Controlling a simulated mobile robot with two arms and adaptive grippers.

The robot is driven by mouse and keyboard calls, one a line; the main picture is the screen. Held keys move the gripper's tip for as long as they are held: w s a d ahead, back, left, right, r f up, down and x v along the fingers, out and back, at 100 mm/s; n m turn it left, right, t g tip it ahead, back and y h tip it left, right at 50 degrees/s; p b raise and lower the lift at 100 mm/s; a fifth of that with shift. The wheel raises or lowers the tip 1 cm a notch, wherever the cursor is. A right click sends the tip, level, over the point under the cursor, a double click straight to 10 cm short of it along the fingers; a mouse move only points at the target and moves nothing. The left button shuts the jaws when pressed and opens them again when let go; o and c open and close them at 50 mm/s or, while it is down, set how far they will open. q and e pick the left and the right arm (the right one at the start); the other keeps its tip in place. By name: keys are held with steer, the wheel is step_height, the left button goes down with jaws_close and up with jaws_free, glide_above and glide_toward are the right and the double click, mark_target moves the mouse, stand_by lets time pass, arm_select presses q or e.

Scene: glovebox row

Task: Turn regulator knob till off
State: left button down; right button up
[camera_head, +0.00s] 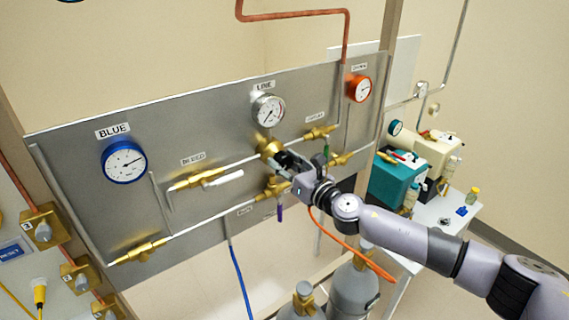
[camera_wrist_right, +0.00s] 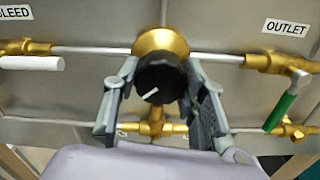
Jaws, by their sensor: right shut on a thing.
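The regulator is a round brass body (camera_head: 271,147) below the LINE gauge (camera_head: 268,110) on the grey panel; it also shows in the right wrist view (camera_wrist_right: 160,42). My right gripper (camera_head: 284,160) reaches in from the lower right and is shut on the knob, with one finger on each side in the right wrist view (camera_wrist_right: 160,92). My left gripper is not in view.
The white bleed handle (camera_head: 226,178) lies left of the knob and the green outlet handle (camera_wrist_right: 282,112) right of it. A blue gauge (camera_head: 123,161) and an orange gauge (camera_head: 360,88) are on the panel. Gas cylinders (camera_head: 353,290) stand below. Pumps (camera_head: 398,178) sit on a side table.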

steer(key=shift+f+n, duration=0.2)
steer(key=shift+n, duration=0.3)
steer(key=o, duration=1.2)
steer(key=shift+r, duration=0.15)
steer(key=shift+c, duration=0.2)
steer(key=v, duration=1.2)
